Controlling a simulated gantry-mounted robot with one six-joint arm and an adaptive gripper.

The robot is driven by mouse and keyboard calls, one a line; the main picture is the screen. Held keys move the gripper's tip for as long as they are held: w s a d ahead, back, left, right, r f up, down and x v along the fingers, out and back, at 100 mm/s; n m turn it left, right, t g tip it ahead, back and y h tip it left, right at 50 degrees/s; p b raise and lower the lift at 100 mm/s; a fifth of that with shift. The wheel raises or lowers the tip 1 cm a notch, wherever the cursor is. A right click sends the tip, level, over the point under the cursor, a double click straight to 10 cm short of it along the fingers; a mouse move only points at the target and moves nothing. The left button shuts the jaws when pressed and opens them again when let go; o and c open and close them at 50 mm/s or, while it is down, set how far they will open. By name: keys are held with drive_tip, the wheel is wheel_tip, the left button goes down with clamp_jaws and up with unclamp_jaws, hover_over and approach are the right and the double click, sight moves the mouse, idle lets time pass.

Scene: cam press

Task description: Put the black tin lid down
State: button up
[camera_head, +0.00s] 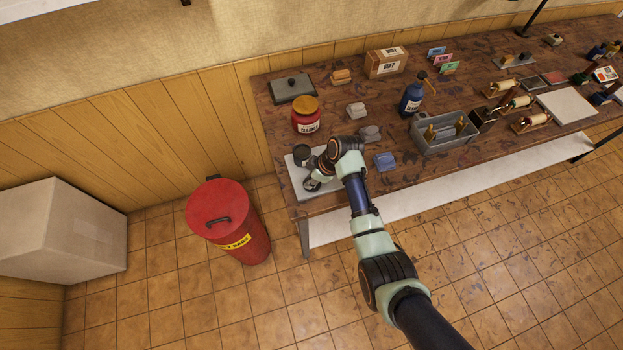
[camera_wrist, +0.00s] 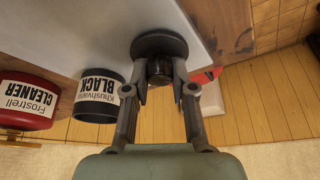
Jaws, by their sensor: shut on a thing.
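My gripper (camera_wrist: 160,88) is shut on the knob of the black tin lid (camera_wrist: 160,44). The lid is a dark round disc, held on the far side of the fingers from the wrist camera, over the pale slab (camera_wrist: 203,22). I cannot tell whether the lid touches the slab. The open black tin (camera_wrist: 97,97), labelled "BLACK", stands beside the lid. In the head view the tin (camera_head: 302,153) is at the back of the slab (camera_head: 297,172), and my gripper (camera_head: 311,184) is low over the slab. The lid is not clear there.
A red cleaner jar (camera_head: 307,121) stands behind the slab. Grey blocks (camera_head: 369,133), a blue block (camera_head: 385,161) and a grey tray (camera_head: 443,139) lie to the right. A red bin (camera_head: 235,225) stands on the floor by the bench's left end.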

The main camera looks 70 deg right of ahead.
drive_tip(key=shift+f, duration=0.15)
drive_tip(key=o, duration=0.9)
drive_tip(key=shift+o, duration=0.2)
drive_tip(key=p+v, duration=0.2)
drive_tip(key=v, duration=1)
drive_tip(key=shift+r, duration=0.25)
